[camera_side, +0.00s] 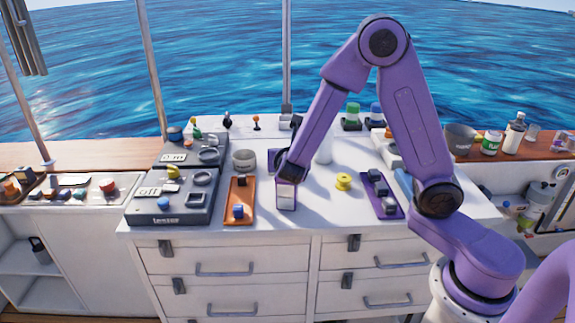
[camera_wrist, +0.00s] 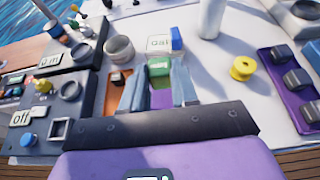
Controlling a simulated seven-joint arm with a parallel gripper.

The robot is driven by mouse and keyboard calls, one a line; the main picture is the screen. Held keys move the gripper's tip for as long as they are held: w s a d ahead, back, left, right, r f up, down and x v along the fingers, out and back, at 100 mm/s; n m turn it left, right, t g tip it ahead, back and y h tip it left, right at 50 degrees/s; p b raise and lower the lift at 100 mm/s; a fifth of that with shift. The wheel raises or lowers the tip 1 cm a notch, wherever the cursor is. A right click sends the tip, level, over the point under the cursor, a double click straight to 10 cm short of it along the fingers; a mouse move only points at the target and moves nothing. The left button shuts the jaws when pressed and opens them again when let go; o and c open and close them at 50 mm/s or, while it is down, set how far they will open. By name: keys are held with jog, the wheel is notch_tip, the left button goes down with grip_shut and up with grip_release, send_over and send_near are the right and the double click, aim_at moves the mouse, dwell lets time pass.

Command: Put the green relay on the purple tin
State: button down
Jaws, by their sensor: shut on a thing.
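My gripper (camera_wrist: 160,82) is shut on the green relay (camera_wrist: 159,68), which shows between the two pale fingers in the wrist view. In the side view my gripper (camera_side: 290,172) points down over the middle of the white worktop and hides the relay. A purple thing with a pale face (camera_side: 286,197), perhaps the purple tin, is just below and in front of my gripper. Purple (camera_wrist: 162,100) also shows between the fingers in the wrist view. I cannot tell whether the relay touches it.
An orange tray (camera_side: 232,216) with small blocks lies to the left, beside grey switch panels (camera_side: 150,210). A yellow spool (camera_side: 344,181) and a purple tray (camera_side: 391,213) with several dark blocks are to the right. A grey round pot (camera_side: 244,160) stands behind. Bare worktop surrounds the spool.

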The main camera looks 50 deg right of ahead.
jog(key=shift+f, duration=1.45)
jog(key=shift+f, duration=0.1)
jog(key=c, duration=0.9)
grip_release()
jog(key=shift+o, duration=0.2)
